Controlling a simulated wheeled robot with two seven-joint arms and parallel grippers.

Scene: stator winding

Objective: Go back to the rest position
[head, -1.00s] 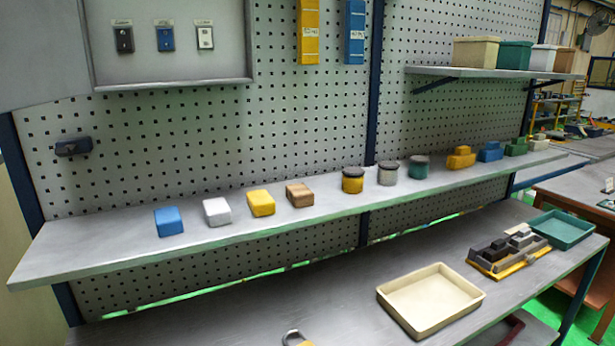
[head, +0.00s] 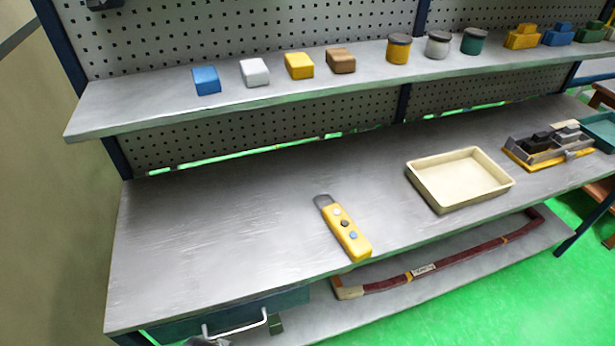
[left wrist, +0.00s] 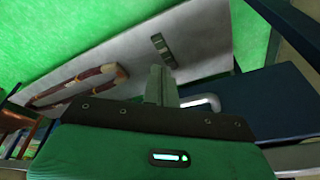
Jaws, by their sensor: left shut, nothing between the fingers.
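My left gripper (left wrist: 161,72) shows in the left wrist view with its fingers shut and nothing between them. It is beside the silver handle (left wrist: 207,101) of the dark blue drawer (left wrist: 265,95); I cannot tell whether it touches the handle. In the head view a small dark grey part, likely this gripper, just shows at the bottom edge below the drawer handle (head: 236,325). My right gripper is in neither view.
The grey workbench (head: 200,230) carries a yellow handheld control (head: 345,230), a cream tray (head: 460,180) and a block fixture (head: 548,145). A shelf above holds coloured blocks and round jars. A dark red bar (head: 440,265) lies on the lower shelf. The bench's left part is clear.

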